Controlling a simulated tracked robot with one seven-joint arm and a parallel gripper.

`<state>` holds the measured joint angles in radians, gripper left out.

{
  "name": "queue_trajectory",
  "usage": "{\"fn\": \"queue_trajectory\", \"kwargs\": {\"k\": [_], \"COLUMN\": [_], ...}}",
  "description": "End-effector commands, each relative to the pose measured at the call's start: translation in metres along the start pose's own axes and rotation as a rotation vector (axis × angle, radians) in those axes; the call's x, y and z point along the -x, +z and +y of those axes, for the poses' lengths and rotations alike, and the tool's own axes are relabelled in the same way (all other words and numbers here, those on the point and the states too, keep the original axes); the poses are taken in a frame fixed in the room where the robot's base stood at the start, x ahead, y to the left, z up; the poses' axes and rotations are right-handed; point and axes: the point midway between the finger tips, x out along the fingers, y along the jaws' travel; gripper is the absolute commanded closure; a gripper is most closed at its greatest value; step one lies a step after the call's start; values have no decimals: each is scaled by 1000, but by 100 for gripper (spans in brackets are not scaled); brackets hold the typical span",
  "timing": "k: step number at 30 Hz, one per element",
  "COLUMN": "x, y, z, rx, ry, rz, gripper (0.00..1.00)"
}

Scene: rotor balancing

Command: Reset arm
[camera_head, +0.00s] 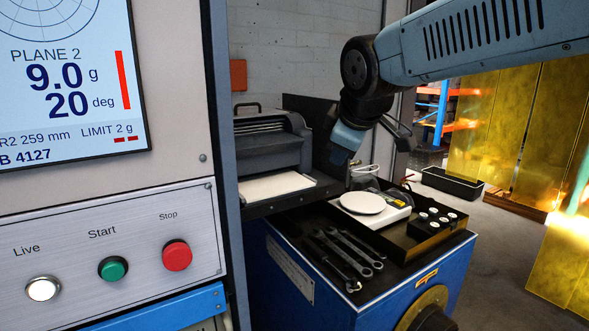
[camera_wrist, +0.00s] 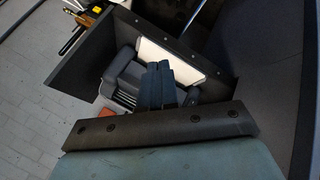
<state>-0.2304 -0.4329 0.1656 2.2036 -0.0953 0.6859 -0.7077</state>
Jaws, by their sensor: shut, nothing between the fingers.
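My arm reaches in from the upper right of the head view. My gripper (camera_head: 347,139) hangs above the blue cabinet, in front of the dark printer-like machine and clear of the cabinet top. In the wrist view my gripper (camera_wrist: 160,84) shows as two blue-grey fingers side by side, shut with nothing between them. The machine (camera_wrist: 122,78) lies beyond them in that view.
The blue cabinet (camera_head: 300,277) carries wrenches (camera_head: 345,252), a white round scale (camera_head: 363,203) and a black block with white-topped pieces (camera_head: 437,222). The machine (camera_head: 272,150) stands behind. At left are a screen (camera_head: 68,80) and a button panel (camera_head: 110,255). Yellow translucent panels (camera_head: 510,130) stand at right.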

Motion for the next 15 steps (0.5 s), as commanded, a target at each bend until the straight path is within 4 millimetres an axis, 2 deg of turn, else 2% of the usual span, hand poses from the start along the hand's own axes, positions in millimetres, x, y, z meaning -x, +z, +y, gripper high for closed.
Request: {"fn": "queue_trajectory", "kwargs": {"k": [1,6,10,12,15], "x": [7,24,33,37,40], "y": [31,117,167,185,201], "z": [-2,-25,-49,-62,-74], "rx": [-123,-549,-832,-947,-1063], "ry": [3,3,6,6,8], "rz": [-35,-134,-191,-213,-233], "gripper": [100,100,100,100,100]}}
